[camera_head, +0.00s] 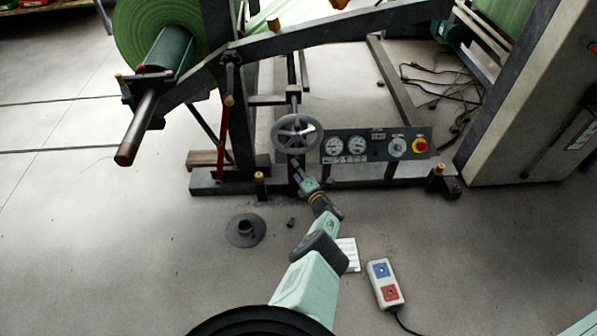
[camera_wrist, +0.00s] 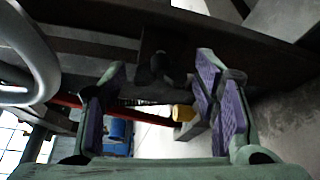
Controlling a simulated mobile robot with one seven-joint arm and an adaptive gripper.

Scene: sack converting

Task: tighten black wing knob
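A dark, lobed knob, which looks like the black wing knob (camera_wrist: 161,69), sits on a dark plate of the machine in the wrist view. It is ahead of my gripper (camera_wrist: 163,80) and appears between the two fingertips. The fingers, with purple pads, are spread apart and no contact with the knob shows. In the head view my gripper (camera_head: 299,175) is low in front of the machine frame, just below the handwheel. I cannot make out the knob there.
A grey handwheel (camera_head: 296,134) is close above my gripper, and its rim (camera_wrist: 42,50) fills the wrist view's left. A gauge panel (camera_head: 375,146) with a red button is to the right. A round black base (camera_head: 245,231) and a pendant (camera_head: 384,284) lie on the floor.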

